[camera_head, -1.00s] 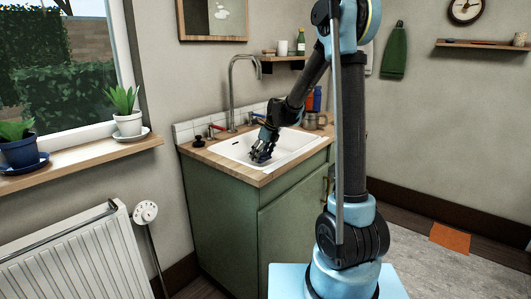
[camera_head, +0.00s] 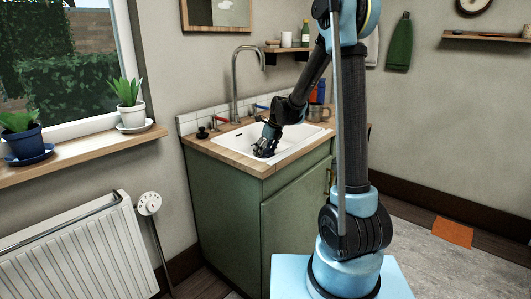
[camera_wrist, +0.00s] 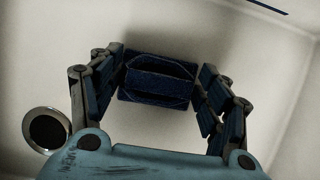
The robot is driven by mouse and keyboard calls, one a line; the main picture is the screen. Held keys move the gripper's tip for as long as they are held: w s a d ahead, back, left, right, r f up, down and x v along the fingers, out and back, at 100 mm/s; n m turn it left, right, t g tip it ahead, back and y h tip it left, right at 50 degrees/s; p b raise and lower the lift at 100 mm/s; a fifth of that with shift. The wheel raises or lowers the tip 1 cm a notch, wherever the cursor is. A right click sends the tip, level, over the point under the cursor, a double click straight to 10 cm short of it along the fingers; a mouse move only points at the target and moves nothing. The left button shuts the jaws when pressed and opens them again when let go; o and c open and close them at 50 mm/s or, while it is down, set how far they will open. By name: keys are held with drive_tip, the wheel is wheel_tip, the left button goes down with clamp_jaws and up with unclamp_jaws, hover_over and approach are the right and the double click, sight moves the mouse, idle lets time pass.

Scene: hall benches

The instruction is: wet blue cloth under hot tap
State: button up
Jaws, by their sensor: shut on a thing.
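My gripper (camera_head: 266,148) reaches down into the white sink (camera_head: 228,141) in the head view. In the wrist view my gripper (camera_wrist: 160,85) has its two fingers on either side of a dark blue folded piece, the blue cloth (camera_wrist: 158,78), and is shut on it. The cloth cannot be made out in the head view. A tall curved tap (camera_head: 236,84) stands behind the sink. A red-marked handle (camera_head: 219,123) is left of its base and a blue-marked one (camera_head: 262,107) is to the right. No water can be made out.
A wooden counter (camera_head: 232,156) frames the sink above a green cabinet (camera_head: 224,215). A dark knob-like object (camera_head: 202,132) stands at the back left corner. A metal mug (camera_head: 316,112) stands right of the sink. A drain ring (camera_wrist: 46,130) shows in the wrist view.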

drive_tip(key=o, duration=1)
drive_tip(key=v, duration=1.1)
drive_tip(key=s+d+r+n, duration=0.1)
drive_tip(key=s+d+n, duration=0.2)
drive_tip(key=d+n, duration=0.1)
drive_tip(key=s+d+r+n+t+h, duration=0.1)
drive_tip(key=s+d+r+n, duration=0.1)
drive_tip(key=s+d+n, duration=0.1)
drive_tip(key=s+d+r+n+t, duration=0.1)
drive_tip(key=s+d+n, duration=0.3)
drive_tip(key=shift+s+d+r+n, duration=0.3)
drive_tip(key=shift+d, duration=0.1)
drive_tip(key=s+d+f+n+t+h, duration=0.2)
drive_tip(key=s+d+n+h, duration=0.1)
drive_tip(key=s+d+n, duration=0.8)
drive_tip(key=s+a+f+n+g, duration=0.1)
drive_tip(key=s+f+g, duration=0.1)
drive_tip(key=s+f, duration=0.3)
drive_tip(key=s+f+n+g, duration=0.2)
drive_tip(key=s+f, duration=0.4)
drive_tip(key=s, duration=0.5)
drive_tip(key=shift+s+a+f+g, duration=0.25)
drive_tip(key=shift+a+f+g, duration=0.05)
drive_tip(key=shift+a, duration=0.1)
